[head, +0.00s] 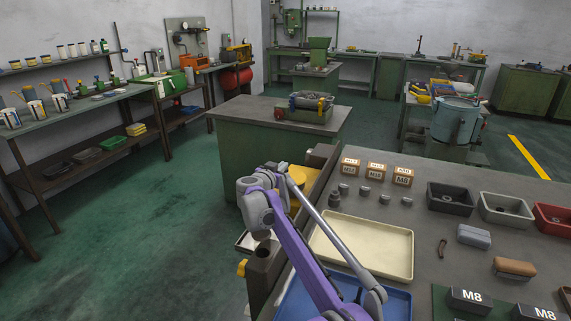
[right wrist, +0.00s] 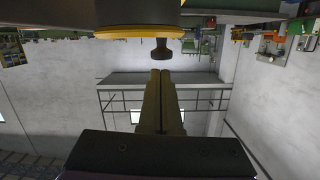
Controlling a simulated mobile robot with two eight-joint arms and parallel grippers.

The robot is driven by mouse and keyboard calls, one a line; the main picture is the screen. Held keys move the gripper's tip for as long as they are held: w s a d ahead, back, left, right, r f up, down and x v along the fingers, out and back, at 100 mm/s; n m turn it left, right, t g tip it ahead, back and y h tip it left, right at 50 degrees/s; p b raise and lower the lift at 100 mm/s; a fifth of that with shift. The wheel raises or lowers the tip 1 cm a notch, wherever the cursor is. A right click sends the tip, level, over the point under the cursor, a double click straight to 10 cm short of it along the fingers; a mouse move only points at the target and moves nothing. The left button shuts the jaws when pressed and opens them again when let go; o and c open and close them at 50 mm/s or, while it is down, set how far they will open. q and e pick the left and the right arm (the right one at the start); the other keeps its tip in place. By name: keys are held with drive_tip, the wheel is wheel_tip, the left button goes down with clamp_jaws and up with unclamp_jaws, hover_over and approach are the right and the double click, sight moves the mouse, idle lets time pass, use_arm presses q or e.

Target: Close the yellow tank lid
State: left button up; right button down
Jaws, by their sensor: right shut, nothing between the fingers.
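The yellow lid (head: 297,174) shows in the head view just beyond my right arm's bend, at the far left end of the workbench, partly hidden by the arm. In the right wrist view, the lid's yellow rim (right wrist: 140,32) crosses the top, with a dark knob (right wrist: 161,50) sticking out from it. My right gripper (right wrist: 161,73) is shut and empty, its tips close to the knob with a small gap apparent. I cannot tell how far the lid is open. My left gripper is not in view.
The workbench holds a cream tray (head: 362,248), a blue tray (head: 395,303), small bins (head: 450,198) and labelled blocks (head: 376,170). A green cabinet (head: 262,135) stands beyond the arm. Green floor (head: 150,220) lies open to the left.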

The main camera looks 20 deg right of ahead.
drive_tip(key=shift+w+a+f, duration=0.1)
drive_tip(key=shift+a+f, duration=0.05)
drive_tip(key=shift+f, duration=0.15)
drive_tip(key=shift+f, duration=0.1)
idle(0.4)
